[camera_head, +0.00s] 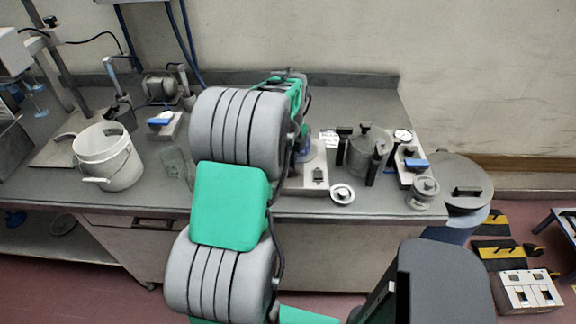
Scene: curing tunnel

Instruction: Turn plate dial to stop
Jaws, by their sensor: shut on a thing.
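A pale plate unit (313,185) stands on the bench right of my arm. Its front shows a small dark switch or control; its left side is hidden behind my arm. I cannot make out the dial itself. A bluish vessel (304,147) shows partly above the unit, at the arm's edge. My arm's grey and green links fill the middle of the picture, and its wrist reaches over the bench behind them. The gripper's fingers are hidden behind the arm, so I see neither the jaws nor what they touch.
A white bucket (108,160) stands left on the bench (245,205). Right of the plate unit are a white round lid (342,194), a grey lidded pot (368,152), a gauge (402,136) and a small metal pot (424,190). A round drum (455,185) stands off the bench's right end.

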